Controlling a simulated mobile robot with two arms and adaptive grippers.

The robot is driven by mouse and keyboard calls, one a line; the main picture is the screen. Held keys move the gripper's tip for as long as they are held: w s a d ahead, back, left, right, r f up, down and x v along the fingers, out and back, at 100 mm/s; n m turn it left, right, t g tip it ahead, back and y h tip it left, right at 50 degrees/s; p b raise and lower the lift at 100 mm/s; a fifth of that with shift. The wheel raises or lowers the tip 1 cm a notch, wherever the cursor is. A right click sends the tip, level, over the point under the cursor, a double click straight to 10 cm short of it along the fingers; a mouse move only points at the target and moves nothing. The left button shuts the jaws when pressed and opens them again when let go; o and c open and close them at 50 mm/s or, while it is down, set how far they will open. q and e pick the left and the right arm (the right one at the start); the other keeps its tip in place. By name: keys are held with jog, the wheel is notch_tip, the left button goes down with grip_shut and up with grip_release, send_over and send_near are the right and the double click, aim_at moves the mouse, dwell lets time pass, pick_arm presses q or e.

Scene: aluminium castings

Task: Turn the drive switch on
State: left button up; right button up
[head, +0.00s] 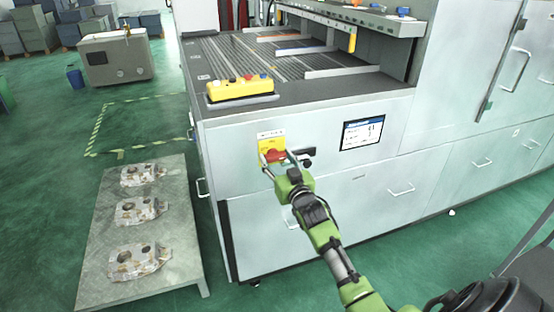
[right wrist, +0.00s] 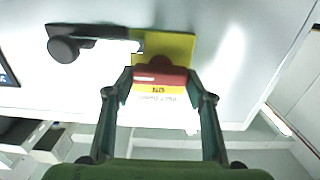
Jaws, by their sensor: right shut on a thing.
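The drive switch is a red rotary handle (head: 275,156) on a yellow plate (head: 265,143) on the front of the big grey machine (head: 235,165). My right gripper (head: 279,163) is at the handle and partly covers it in the head view. In the right wrist view, which looks upside down, the red handle (right wrist: 160,74) lies between the fingertips of my right gripper (right wrist: 160,84), which is shut on it. The handle lies crosswise on the yellow plate (right wrist: 180,47) there. My left gripper is not in view.
A black knob (head: 308,163) sticks out just right of the switch, with a small screen (head: 362,133) beyond it. A yellow button box (head: 240,89) sits on the machine's top edge. Several castings (head: 139,261) lie on a low table (head: 95,286) at left.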

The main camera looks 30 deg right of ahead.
jog(key=n+p, duration=0.1)
jog(key=n, duration=0.2)
jog(key=shift+a, duration=0.1)
jog(key=n, duration=0.4)
jog(key=shift+a+n+p, duration=0.1)
jog(key=shift+n+p, duration=0.3)
jog(key=n, duration=0.5)
jog(key=shift+f, duration=0.2)
jog(key=n, duration=0.5)
jog(key=shift+a+f, duration=0.1)
jog(key=o, duration=1.1)
